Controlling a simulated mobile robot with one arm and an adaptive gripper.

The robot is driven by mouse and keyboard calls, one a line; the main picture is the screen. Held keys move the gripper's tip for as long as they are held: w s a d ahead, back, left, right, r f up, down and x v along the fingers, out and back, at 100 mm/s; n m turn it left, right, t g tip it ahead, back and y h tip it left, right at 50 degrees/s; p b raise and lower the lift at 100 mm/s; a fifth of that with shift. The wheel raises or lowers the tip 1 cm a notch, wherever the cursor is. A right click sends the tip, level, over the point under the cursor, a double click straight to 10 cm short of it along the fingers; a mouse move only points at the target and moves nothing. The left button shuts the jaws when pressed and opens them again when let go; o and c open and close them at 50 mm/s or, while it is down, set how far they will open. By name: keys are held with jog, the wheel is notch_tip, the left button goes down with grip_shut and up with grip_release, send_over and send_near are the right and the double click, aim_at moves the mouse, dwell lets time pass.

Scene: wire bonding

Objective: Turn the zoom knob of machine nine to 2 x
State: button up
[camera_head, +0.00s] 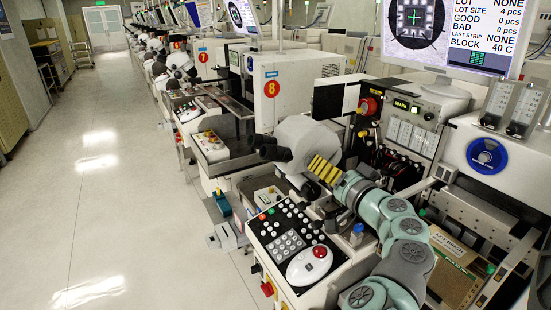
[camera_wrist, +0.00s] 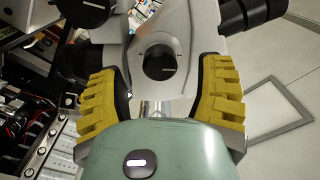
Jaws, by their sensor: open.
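The grey-white microscope of the near machine (camera_head: 305,135) stands in the middle of the head view, eyepieces to the left. My gripper (camera_head: 322,170), with yellow ribbed fingers, is at its near side. The round black zoom knob (camera_wrist: 160,68) sits on the microscope body in the wrist view, with a small light mark on its face. My open gripper (camera_wrist: 163,80) has one finger to each side of the knob, apart from it, with nothing held. The knob does not show clearly in the head view, and its setting is too small to read.
A larger black knob (camera_wrist: 84,10) is on the microscope beside the left finger. Black eyepieces (camera_wrist: 245,14) are at upper right. Machine eight (camera_head: 290,75) stands behind. The aisle (camera_head: 130,170) is clear.

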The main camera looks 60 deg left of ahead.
jog(key=shift+w+a+p, duration=0.1)
jog(key=shift+a+p, duration=0.3)
jog(key=shift+a, duration=1.05)
jog(key=shift+c, duration=0.2)
grip_shut()
